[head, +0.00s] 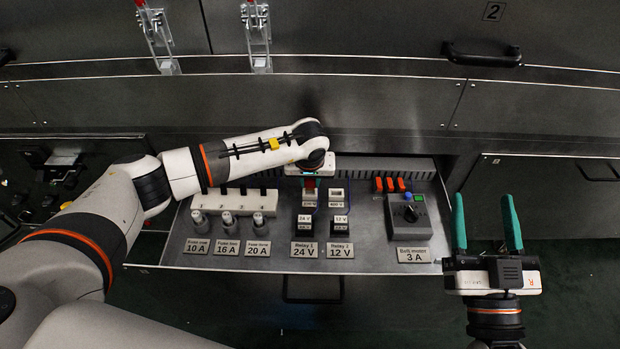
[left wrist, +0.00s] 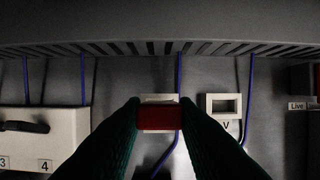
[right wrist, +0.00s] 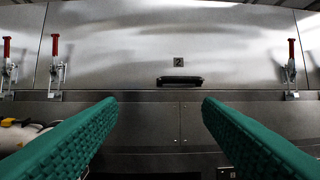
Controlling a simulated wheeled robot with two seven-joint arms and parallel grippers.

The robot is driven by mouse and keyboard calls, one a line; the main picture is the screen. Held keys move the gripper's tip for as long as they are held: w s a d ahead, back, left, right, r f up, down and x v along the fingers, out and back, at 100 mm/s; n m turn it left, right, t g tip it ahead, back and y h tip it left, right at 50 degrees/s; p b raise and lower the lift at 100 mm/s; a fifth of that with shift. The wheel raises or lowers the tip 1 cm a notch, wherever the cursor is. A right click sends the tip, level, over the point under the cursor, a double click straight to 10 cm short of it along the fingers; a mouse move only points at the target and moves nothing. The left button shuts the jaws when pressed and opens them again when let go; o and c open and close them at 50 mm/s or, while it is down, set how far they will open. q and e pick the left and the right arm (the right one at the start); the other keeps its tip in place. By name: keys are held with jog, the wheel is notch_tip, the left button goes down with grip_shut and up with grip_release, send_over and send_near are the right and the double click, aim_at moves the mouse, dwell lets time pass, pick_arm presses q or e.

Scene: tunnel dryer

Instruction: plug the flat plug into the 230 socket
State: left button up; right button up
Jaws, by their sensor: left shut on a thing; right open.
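My left gripper (head: 311,185) points down over the Relay 1 column of the panel. In the left wrist view its dark green fingers are shut on a red block (left wrist: 158,119), possibly the flat plug. A pale socket (left wrist: 160,98) shows just behind the block; whether they touch, I cannot tell. A second pale socket (left wrist: 223,105) with a dark opening is to the right; in the head view it is above Relay 2 (head: 336,192). Their small labels are partly hidden or too small, so I cannot read 230. My right gripper (head: 487,225) is open and empty, right of the panel.
The panel (head: 270,262) also holds a white fuse block (head: 232,201), 24 V and 12 V relays, several orange-red pieces (head: 391,185) and a motor knob box (head: 409,216). A slotted duct (head: 390,165) and blue wires (left wrist: 179,75) run behind. Latches and a cabinet face stand beyond.

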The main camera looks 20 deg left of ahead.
jog(key=shift+s+r, duration=0.1)
jog(key=shift+r, duration=0.1)
jog(key=shift+t, duration=0.3)
dwell(0.4)
jog(key=shift+s+r, duration=0.15)
jog(key=shift+r, duration=0.2)
pick_arm(q)
jog(key=shift+f+b, duration=0.1)
jog(key=shift+b, duration=0.2)
pick_arm(e)
jog(key=shift+s+r+t, duration=0.1)
jog(key=shift+r+t, duration=0.05)
jog(key=shift+t, duration=0.25)
pick_arm(q)
jog(key=shift+f+b, duration=0.4)
jog(key=shift+f, duration=0.1)
jog(key=shift+f+b, duration=0.35)
jog(key=shift+f, duration=0.1)
pick_arm(e)
jog(key=shift+s+d+r+t+y, duration=0.15)
jog(key=shift+s+r+t+y, duration=0.75)
jog(key=shift+s+r+t, duration=1.05)
